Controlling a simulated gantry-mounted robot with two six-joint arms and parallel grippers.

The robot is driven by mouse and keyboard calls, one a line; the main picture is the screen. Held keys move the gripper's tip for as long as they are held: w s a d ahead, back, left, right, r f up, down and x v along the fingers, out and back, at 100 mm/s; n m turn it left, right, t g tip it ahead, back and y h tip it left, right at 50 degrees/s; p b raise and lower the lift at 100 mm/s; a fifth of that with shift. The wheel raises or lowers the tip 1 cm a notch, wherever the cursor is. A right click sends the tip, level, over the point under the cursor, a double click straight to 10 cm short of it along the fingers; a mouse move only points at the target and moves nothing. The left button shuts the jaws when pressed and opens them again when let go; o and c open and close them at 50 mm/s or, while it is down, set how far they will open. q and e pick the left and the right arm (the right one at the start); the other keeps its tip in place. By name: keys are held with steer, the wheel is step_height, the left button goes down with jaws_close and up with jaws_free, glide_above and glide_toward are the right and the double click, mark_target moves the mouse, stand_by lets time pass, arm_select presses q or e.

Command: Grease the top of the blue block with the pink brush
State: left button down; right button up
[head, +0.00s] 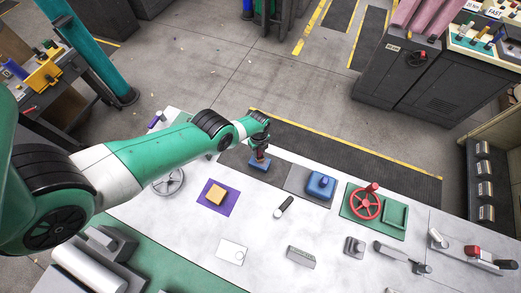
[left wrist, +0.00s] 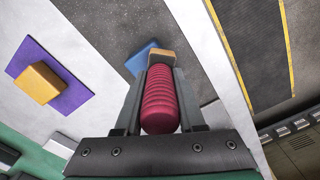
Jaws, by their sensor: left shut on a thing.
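My left gripper (head: 260,143) reaches in over the far side of the white table and points down. In the left wrist view it is shut on the ridged pink handle of the brush (left wrist: 161,100). The brush's tan head (left wrist: 161,57) sticks out past the fingertips. The blue block (head: 259,164) lies on a dark grey mat, right below the brush; it also shows in the left wrist view (left wrist: 141,60), partly hidden by the brush. I cannot tell whether the brush head touches its top. My right gripper is not in view.
A yellow block on a purple mat (head: 231,209) lies to the left. To the right are a larger blue box (head: 321,185) on a grey mat and a red wheel (head: 366,204) on a green mat. A black-and-white tool (head: 284,207) lies nearer the front.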

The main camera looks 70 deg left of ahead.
arm_select(q)
steer(key=shift+r, duration=0.15)
steer(key=shift+r+p, duration=0.7)
steer(key=shift+p, duration=0.15)
step_height(320, 180, up, 5)
steer(key=p, duration=0.5)
steer(key=shift+r, duration=0.15)
